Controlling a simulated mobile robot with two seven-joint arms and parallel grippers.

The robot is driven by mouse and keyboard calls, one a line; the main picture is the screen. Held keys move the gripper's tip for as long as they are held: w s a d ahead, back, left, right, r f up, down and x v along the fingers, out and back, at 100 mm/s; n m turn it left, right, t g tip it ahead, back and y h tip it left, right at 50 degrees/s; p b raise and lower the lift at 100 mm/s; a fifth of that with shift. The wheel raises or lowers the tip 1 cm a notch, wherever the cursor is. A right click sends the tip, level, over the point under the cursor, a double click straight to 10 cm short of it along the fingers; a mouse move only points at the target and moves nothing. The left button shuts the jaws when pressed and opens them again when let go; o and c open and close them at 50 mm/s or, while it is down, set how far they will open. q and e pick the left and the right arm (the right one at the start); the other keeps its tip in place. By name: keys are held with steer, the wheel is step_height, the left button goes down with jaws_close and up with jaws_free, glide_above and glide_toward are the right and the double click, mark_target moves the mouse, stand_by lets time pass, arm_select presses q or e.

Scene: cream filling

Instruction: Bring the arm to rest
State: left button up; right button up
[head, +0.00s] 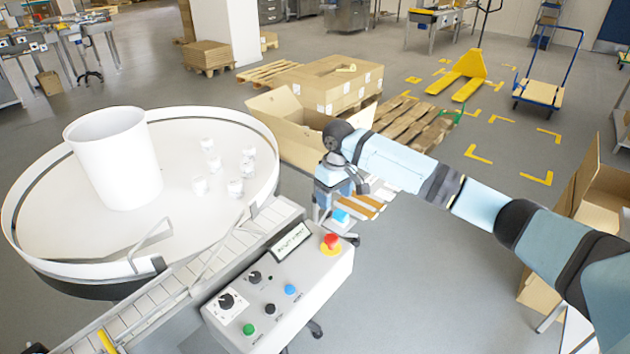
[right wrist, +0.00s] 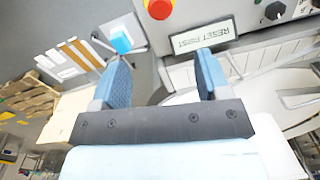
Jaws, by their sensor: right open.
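My right arm comes in from the right in the head view, and its gripper (head: 333,190) hangs just behind the control panel, by the open cardboard box. In the right wrist view the two blue fingers of the right gripper (right wrist: 166,80) stand wide apart with nothing between them. The panel's display (right wrist: 203,38) and red button (right wrist: 159,8) lie beyond the fingertips there. I see no contact between the gripper and the panel. My left gripper is not in the head view.
A round turntable (head: 215,118) carries a white drum (head: 115,160) and several small white jars (head: 235,187). The control panel (head: 280,290) and a conveyor (head: 170,285) are in front. An open cardboard box (head: 290,125) and pallets (head: 415,125) stand behind. The floor at centre right is clear.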

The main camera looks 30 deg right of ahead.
steer(key=s+a+f+n+t+y, duration=0.1)
steer(key=s+a+f, duration=0.4)
steer(key=s+a, duration=0.3)
steer(key=s+a+f+n+y, duration=0.1)
steer(key=s+a+f+n, duration=0.1)
steer(key=s+a+f, duration=0.6)
steer(key=s+d+r+m+t+h, duration=0.1)
steer(key=s+d+r+m, duration=0.15)
steer(key=s, duration=0.85)
steer(key=s+d+r+m+t+h, duration=0.1)
steer(key=s+d+r+t, duration=0.15)
steer(key=s, duration=0.95)
steer(key=w+a+f+t+y, duration=0.1)
steer(key=w+a+f+t, duration=0.2)
steer(key=f, duration=0.3)
steer(key=w+a+f+t+y+p, duration=0.1)
steer(key=w+a+f+t, duration=0.2)
steer(key=f, duration=0.3)
steer(key=shift+w+a+f+n+y, duration=0.15)
steer(key=shift+w+n+y, duration=0.25)
steer(key=shift+w+n, duration=0.05)
steer(key=shift+t, duration=0.25)
